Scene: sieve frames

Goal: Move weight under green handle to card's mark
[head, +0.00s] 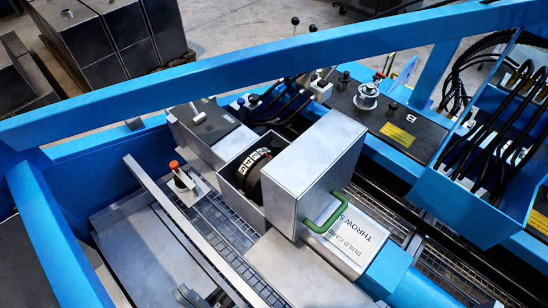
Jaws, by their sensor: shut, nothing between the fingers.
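A green handle (325,215) is fixed to the side of a large grey metal box (318,165), right of centre. A pale build card (352,240) lies beside and partly behind the handle. Its text reads "BUILD CARD" and "THROW", with a last character I cannot read surely. A black drum with white characters (251,163) shows in an open housing left of the box. I cannot make out a separate weight or which mark the card points to. My gripper is not in view.
A blue beam (240,72) crosses above the machine. An orange-topped knob (175,166) stands left of the drum, beside a long pale rail (190,225). Black hoses (500,120) fill the blue frame at right. Dark blocks (120,30) stand on the floor at upper left.

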